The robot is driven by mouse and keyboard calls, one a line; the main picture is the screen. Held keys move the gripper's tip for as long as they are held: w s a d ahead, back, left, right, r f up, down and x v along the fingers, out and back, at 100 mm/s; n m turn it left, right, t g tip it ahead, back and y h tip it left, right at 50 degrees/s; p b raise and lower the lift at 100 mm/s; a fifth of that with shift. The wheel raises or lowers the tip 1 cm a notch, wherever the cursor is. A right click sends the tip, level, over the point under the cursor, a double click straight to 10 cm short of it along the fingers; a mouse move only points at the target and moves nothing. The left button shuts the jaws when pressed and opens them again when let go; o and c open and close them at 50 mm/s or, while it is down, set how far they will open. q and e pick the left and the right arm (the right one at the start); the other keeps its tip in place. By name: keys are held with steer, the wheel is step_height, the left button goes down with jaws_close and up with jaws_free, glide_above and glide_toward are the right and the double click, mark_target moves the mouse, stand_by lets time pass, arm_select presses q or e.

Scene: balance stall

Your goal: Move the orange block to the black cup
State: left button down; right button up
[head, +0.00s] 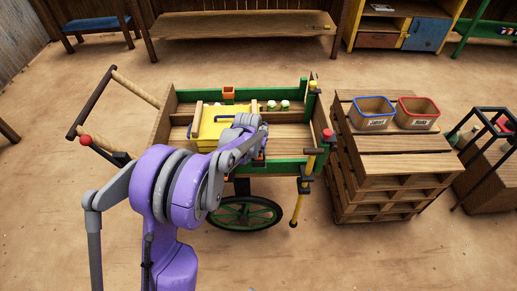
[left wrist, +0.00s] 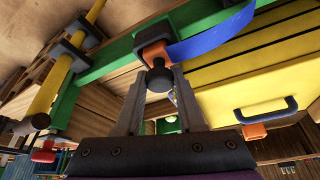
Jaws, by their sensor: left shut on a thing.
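In the left wrist view a small orange block (left wrist: 155,53) sits just beyond my left gripper (left wrist: 159,82). The fingertips are shut on a dark round knob (left wrist: 160,77) that appears joined to the block. A black cup-like holder (left wrist: 152,32) on the green rail is right against the block; I cannot tell how deep the block sits in it. In the head view my purple left arm reaches over the cart and its gripper (head: 257,143) is near the front rail, hiding most of the block. My right gripper is not in view.
A yellow box (head: 212,122) with a dark handle lies on the wooden cart (head: 185,92), close to the gripper. A blue strip (left wrist: 215,36) runs beside the block. A yellow pole (head: 300,205) stands at the cart's right. Pallets (head: 395,165) hold a blue-rimmed and a red-rimmed bin.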

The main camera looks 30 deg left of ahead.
arm_select(q)
steer(key=shift+c, duration=2.2)
jaws_free()
steer(key=a+p+v, duration=0.1)
steer(key=v, duration=1)
steer(key=s+d+r+p, duration=0.3)
steer(key=s+d, duration=0.2)
steer(key=s, duration=0.3)
steer(key=s+d+r+m+p, duration=0.1)
steer(key=s+d+r+p, duration=0.2)
steer(key=s+d, duration=0.2)
steer(key=s+d+r+t+p, duration=0.1)
steer(key=s+d, duration=0.4)
steer(key=s, duration=0.7)
steer(key=shift+d+r+m+h+p, duration=0.3)
steer(key=shift+r+m+p, duration=0.1)
steer(key=shift+r+p, duration=0.55)
